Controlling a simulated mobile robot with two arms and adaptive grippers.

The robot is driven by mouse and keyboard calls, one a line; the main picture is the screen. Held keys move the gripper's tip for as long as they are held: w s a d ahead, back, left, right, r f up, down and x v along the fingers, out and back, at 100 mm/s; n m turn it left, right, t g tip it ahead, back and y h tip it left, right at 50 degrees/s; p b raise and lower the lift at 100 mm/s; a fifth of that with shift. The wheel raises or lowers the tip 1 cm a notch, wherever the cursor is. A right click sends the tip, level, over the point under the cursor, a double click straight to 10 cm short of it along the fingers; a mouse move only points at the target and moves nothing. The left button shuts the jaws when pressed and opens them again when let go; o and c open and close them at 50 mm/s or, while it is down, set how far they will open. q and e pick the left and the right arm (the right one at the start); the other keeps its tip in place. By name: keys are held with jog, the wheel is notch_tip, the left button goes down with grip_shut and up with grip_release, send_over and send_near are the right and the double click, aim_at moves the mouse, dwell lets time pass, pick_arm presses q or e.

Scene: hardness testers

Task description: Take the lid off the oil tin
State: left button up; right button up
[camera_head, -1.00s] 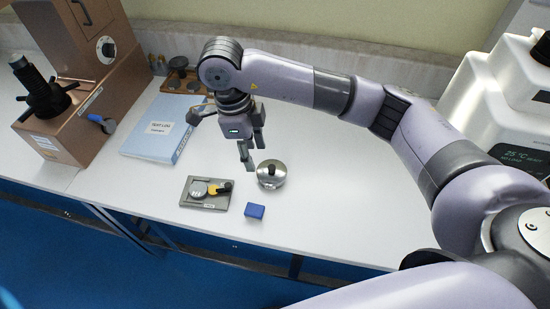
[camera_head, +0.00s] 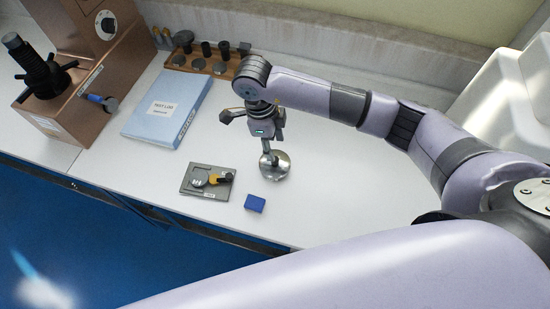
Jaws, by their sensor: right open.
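The oil tin (camera_head: 281,172) is a round, shiny metal tin standing on the white bench near the middle of the view. Its lid with a dark knob is largely hidden behind my right gripper. My right gripper (camera_head: 270,153) points down from above, with its fingertips at the top of the tin, around or just in front of the knob; I cannot tell whether they touch it. It is open. My left gripper is not in view.
A blue block (camera_head: 255,203) lies just in front of the tin. A grey tray (camera_head: 190,186) with a disc and a yellow-black item is to the left. Behind are a blue test log binder (camera_head: 160,128), a wooden rack (camera_head: 222,72) and a copper-coloured tester (camera_head: 65,112). The bench right of the tin is clear.

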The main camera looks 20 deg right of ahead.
aim_at(275, 162)
jog(key=shift+d+f, duration=0.1)
jog(key=shift+f, duration=0.95)
jog(key=shift+s+f+p, duration=0.1)
jog(key=shift+f+p, duration=0.25)
jog(key=shift+p, duration=0.25)
notch_tip(275, 162, down, 4)
jog(key=shift+d+f+p, duration=0.1)
jog(key=shift+d+p, duration=0.05)
jog(key=shift+p, duration=0.6)
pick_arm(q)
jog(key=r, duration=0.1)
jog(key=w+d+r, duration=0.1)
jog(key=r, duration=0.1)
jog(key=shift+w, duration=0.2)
pick_arm(e)
jog(key=shift+f, duration=0.1)
jog(key=shift+c, duration=0.3)
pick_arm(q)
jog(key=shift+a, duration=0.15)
pick_arm(e)
grip_shut()
